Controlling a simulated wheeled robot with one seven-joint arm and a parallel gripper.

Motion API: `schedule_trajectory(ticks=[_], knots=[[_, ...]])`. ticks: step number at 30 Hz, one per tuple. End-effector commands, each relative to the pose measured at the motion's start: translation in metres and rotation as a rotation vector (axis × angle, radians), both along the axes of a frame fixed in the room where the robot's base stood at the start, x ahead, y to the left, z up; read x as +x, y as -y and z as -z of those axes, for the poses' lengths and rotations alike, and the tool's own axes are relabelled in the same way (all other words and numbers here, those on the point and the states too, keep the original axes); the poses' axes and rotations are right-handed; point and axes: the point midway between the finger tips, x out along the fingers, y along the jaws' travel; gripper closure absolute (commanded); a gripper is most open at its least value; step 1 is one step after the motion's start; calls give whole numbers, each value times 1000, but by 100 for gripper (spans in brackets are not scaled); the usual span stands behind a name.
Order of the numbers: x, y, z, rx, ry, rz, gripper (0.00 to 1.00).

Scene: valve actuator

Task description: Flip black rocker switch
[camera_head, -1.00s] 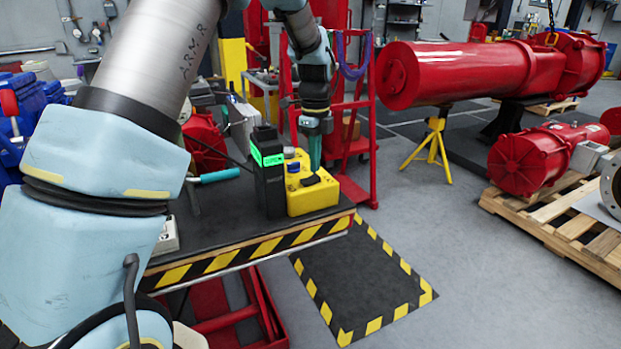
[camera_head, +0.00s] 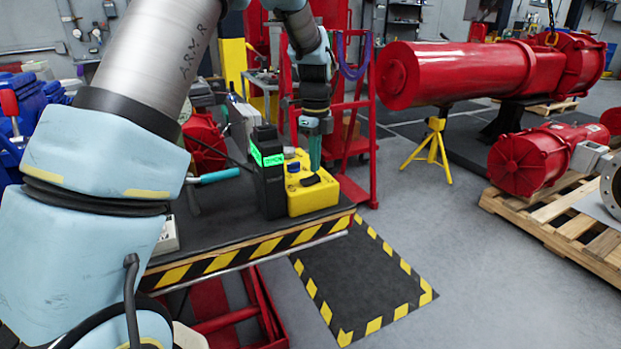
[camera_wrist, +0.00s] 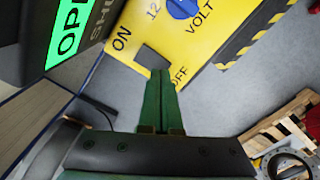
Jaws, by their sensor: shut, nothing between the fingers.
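The black rocker switch (camera_wrist: 152,60) is on the yellow control box, between the ON and OFF labels in the wrist view. In the head view the switch (camera_head: 311,180) shows as a dark patch on top of the yellow box (camera_head: 318,199). My gripper (camera_wrist: 160,72) is shut with nothing between its green fingers. Its fingertips are at the switch's lower right edge, on the OFF side, in the wrist view. I cannot tell whether they touch it. In the head view my gripper (camera_head: 315,168) points down just above the box.
A blue knob (camera_wrist: 184,6) marked 12 and VOLT is on the same box. A black unit with a green lit display (camera_head: 268,158) stands directly left of the box. The box sits near the right end of a dark bench (camera_head: 230,225) with a striped edge.

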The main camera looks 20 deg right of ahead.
Motion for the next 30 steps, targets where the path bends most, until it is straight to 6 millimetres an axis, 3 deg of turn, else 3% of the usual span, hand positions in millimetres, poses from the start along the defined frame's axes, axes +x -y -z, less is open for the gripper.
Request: schedule_trajectory(ticks=[30], knots=[[0,0,14,0,0,0,100]])
